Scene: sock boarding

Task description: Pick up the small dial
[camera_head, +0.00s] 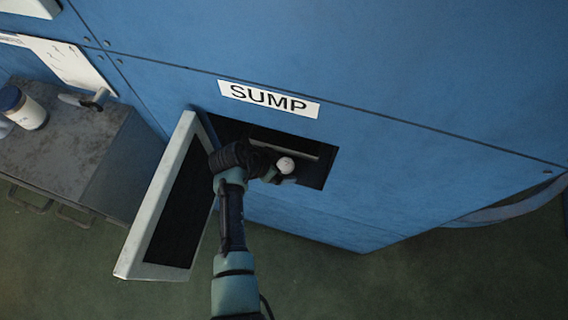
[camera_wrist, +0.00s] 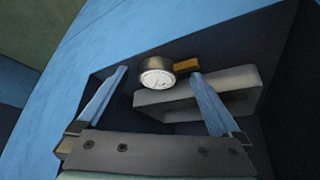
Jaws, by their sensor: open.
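The small dial (camera_wrist: 158,79) is a round metal gauge with a white face and a short brass stem (camera_wrist: 186,65). In the wrist view it lies between and just beyond the tips of my open gripper (camera_wrist: 158,72), with the stem close to the right fingertip. In the head view the dial (camera_head: 285,165) shows as a pale disc inside the dark opening under the SUMP label (camera_head: 268,98). My gripper (camera_head: 280,172) reaches into that opening, and its fingers are hard to make out there.
A grey ledge or block (camera_wrist: 205,93) stands beside the dial inside the recess. The opening's hinged door (camera_head: 133,255) hangs open on the left. A grey cabinet (camera_head: 60,150) with a white jar (camera_head: 30,112) stands farther left. Blue panel (camera_head: 430,180) surrounds the opening.

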